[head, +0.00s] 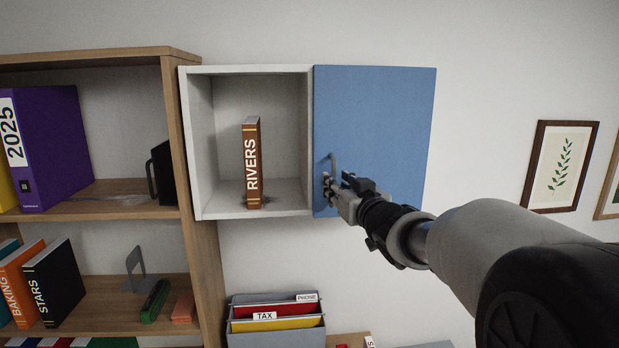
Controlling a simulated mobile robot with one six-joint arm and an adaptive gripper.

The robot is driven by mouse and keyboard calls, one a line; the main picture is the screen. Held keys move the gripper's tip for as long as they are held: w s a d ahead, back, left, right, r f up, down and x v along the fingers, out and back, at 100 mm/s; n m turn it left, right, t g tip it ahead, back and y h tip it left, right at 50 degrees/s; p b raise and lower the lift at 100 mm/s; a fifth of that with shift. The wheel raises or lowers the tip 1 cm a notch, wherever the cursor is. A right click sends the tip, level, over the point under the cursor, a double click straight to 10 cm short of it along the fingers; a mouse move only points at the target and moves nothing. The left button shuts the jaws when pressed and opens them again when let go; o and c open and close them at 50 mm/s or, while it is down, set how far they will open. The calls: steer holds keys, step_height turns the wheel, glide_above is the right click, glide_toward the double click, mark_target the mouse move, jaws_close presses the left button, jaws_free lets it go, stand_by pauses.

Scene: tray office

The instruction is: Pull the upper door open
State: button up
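The upper door (385,112) is a plain blue panel on the right half of a white wall cabinet (246,70). It looks shut, roughly flush with the cabinet front. Its grey bar handle (333,161) stands upright near the door's left edge; only the upper part shows. My gripper (327,184) is at the lower part of this handle, with its fingers in front of the door. The gripper hides the handle's lower end. I cannot tell whether the fingers are closed on the handle or only beside it.
The cabinet's open left compartment holds a brown RIVERS book (252,160). A wooden shelf (178,120) with binders and books stands left. A grey file holder (275,338) is below. A framed leaf print (560,166) hangs right; the wall between is bare.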

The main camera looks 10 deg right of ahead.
steer(key=shift+w+a, duration=0.2)
steer(key=shift+w, duration=0.6)
steer(key=shift+w+a, duration=0.15)
steer(key=shift+w, duration=0.65)
jaws_close()
